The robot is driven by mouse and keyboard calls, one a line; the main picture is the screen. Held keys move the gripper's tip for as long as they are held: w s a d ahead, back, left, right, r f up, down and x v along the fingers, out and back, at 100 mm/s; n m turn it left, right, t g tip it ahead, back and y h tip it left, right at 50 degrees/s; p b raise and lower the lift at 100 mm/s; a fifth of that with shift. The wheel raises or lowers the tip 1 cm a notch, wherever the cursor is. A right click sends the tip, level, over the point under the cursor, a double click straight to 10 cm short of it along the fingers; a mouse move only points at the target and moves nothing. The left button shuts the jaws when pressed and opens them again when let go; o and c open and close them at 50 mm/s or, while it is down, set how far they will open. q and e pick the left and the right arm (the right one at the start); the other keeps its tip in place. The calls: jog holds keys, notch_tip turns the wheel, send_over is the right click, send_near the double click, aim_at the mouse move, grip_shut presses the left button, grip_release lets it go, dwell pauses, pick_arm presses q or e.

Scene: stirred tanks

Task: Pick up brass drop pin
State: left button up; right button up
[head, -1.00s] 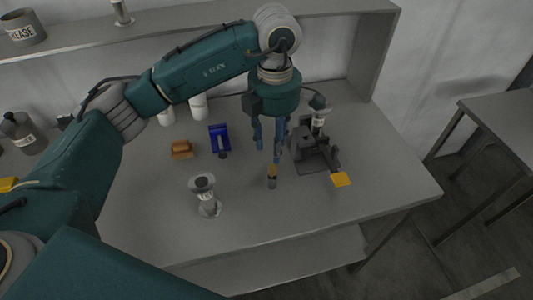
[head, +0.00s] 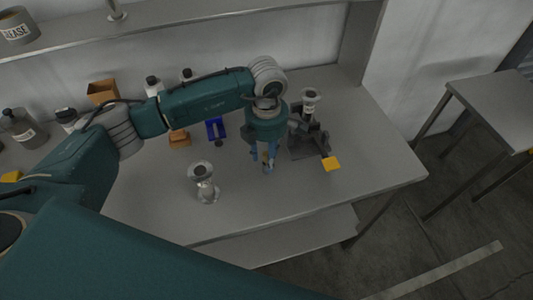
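The brass drop pin (head: 265,157) stands on the grey bench, small and upright, mostly hidden by my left gripper. My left gripper (head: 264,168) points down from above, its blue fingers low on either side of the pin. A gap shows between the fingers, so they look open; whether one touches the pin is not clear. My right gripper is not in view.
A dark fixture with a yellow pad (head: 331,163) stands close right of the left gripper. A grey flared stand (head: 203,182) is to the left. A blue holder (head: 215,129) and an orange-brown block (head: 179,138) sit behind. The bench's front right is clear.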

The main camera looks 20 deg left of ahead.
pick_arm(q)
grip_shut()
jog(key=shift+w, duration=0.1)
notch_tip(320, 180, up, 20)
jog(key=b, duration=0.5)
dwell(0.4)
